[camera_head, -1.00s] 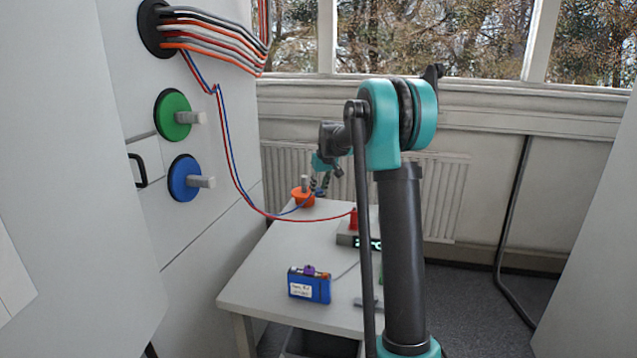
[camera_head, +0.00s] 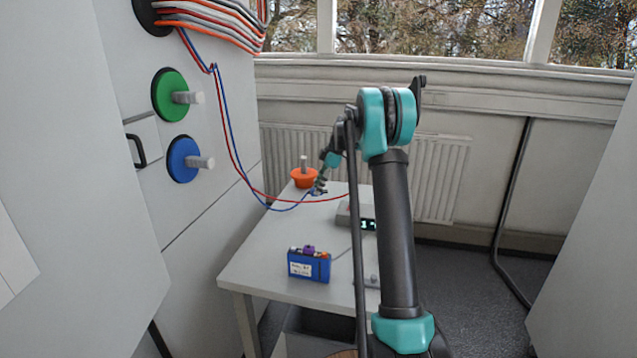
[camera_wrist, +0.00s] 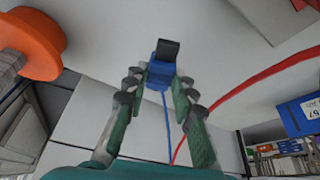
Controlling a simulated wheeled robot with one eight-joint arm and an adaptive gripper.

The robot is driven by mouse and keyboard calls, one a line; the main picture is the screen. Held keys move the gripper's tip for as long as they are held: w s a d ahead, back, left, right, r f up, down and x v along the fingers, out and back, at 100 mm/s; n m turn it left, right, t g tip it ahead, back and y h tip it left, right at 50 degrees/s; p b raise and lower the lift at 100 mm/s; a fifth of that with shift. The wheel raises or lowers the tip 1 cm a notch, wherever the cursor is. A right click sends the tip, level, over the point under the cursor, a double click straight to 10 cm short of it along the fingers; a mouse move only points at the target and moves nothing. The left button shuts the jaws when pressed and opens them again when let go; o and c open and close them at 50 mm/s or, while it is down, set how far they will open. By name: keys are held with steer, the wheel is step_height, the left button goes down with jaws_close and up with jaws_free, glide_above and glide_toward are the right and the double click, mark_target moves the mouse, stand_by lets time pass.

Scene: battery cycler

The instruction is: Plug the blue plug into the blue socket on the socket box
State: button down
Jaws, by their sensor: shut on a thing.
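The blue plug (camera_wrist: 160,74), with a black end, is between the fingertips of my gripper (camera_wrist: 160,85) in the wrist view. The gripper is shut on it, and its blue cable runs down between the fingers. In the head view my gripper (camera_head: 319,187) is small, by the far left part of the table, right of and nearer than the orange bowl-like thing. A grey box with a lit display (camera_head: 367,224), perhaps the socket box, is partly behind my arm. I cannot make out a blue socket on it.
An orange round thing (camera_head: 304,178) with a grey peg stands at the table's far left; it also shows in the wrist view (camera_wrist: 35,42). A blue battery box (camera_head: 309,266) stands nearer on the table (camera_head: 260,250). A red cable (camera_head: 285,200) crosses toward the display box.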

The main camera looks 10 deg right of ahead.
mark_target(319, 208)
steer(key=shift+d+f+n+g, duration=0.15)
steer(key=shift+f+n+g, duration=0.45)
steer(key=shift+n, duration=0.8)
steer(key=shift+f, duration=0.15)
steer(key=shift+f, duration=2.2)
steer(key=c, duration=1.2)
jaws_free()
steer(key=shift+r, duration=0.1)
